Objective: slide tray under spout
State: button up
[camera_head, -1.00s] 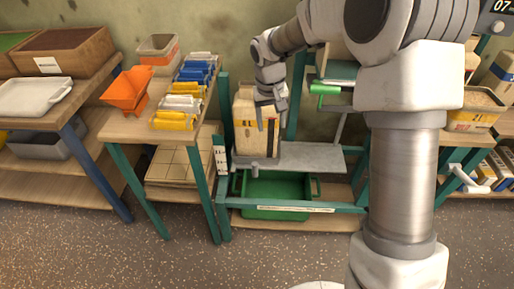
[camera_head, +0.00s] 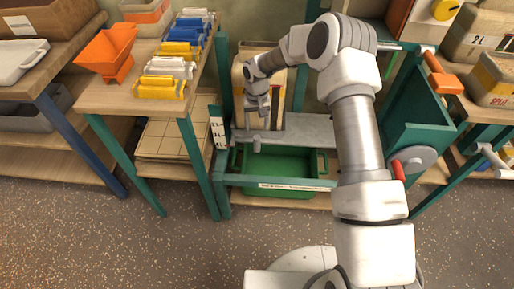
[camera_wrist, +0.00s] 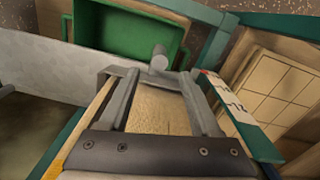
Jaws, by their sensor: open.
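A green tray (camera_head: 278,162) sits low inside the teal frame, partly under a grey plate (camera_head: 315,130). It also shows at the top of the wrist view (camera_wrist: 125,30). My gripper (camera_head: 257,122) points down above the plate, in front of a tan box (camera_head: 276,100). In the wrist view my gripper (camera_wrist: 158,80) is open, with a tan grainy surface between its fingers. A grey round knob (camera_wrist: 158,58) lies just beyond the fingertips; whether they touch it I cannot tell. I cannot clearly make out the spout.
A bench (camera_head: 130,95) on the left holds an orange funnel (camera_head: 106,52) and rows of coloured packs. A teal upright with a scale strip (camera_head: 218,132) stands left of the tray. A teal housing (camera_head: 415,110) with a grey wheel (camera_head: 413,160) is at the right. The front floor is clear.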

aim_at(257, 147)
notch_tip(257, 147, down, 13)
jog(key=b, duration=0.3)
jog(key=shift+r, duration=0.2)
grip_shut()
dwell(1.2)
